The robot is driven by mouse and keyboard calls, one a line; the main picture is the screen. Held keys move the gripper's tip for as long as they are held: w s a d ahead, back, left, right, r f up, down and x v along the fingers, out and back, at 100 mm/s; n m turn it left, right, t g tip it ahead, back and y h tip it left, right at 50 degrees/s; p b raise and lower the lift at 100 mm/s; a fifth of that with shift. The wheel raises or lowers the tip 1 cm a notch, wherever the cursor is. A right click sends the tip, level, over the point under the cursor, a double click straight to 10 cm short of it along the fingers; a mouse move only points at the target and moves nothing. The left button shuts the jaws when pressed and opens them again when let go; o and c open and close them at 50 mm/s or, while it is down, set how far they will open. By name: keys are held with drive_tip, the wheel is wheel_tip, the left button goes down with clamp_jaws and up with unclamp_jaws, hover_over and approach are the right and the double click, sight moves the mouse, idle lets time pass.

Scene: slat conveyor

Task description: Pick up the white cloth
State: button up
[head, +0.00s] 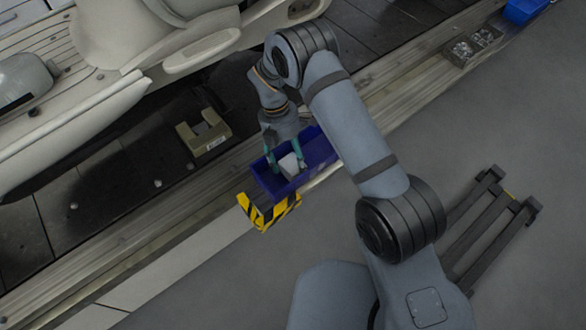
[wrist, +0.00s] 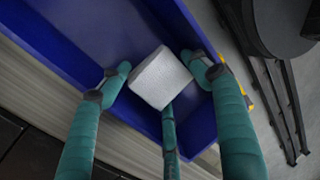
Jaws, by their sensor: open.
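The white cloth (head: 290,166) is a small, pale, folded-looking block inside a blue bin (head: 322,150). In the wrist view the cloth (wrist: 160,77) lies near the middle, with the blue bin (wrist: 62,50) around it. My gripper (head: 285,162) reaches down into the bin. Its teal fingers are spread and empty in the wrist view (wrist: 157,76), one to the left of the cloth, one to the right and one at its lower edge. I cannot tell whether the fingers touch the cloth.
A yellow-and-black striped block (head: 268,212) is just in front of the bin. A beige box (head: 204,132) lies on the dark conveyor slats to the left. A parts tray (head: 472,46) and another blue bin (head: 524,9) are at upper right. A dark rack (head: 490,225) is at right.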

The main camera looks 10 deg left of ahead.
sight(292, 162)
drive_tip(key=shift+f, duration=0.2)
drive_tip(key=shift+c, duration=1.2)
drive_tip(key=c, duration=0.6)
drive_tip(key=shift+o, duration=0.2)
wheel_tip(292, 162, up, 10)
drive_tip(key=p, duration=0.3)
drive_tip(key=o, duration=0.4)
drive_tip(key=c, duration=0.5)
drive_tip(key=shift+d, duration=0.1)
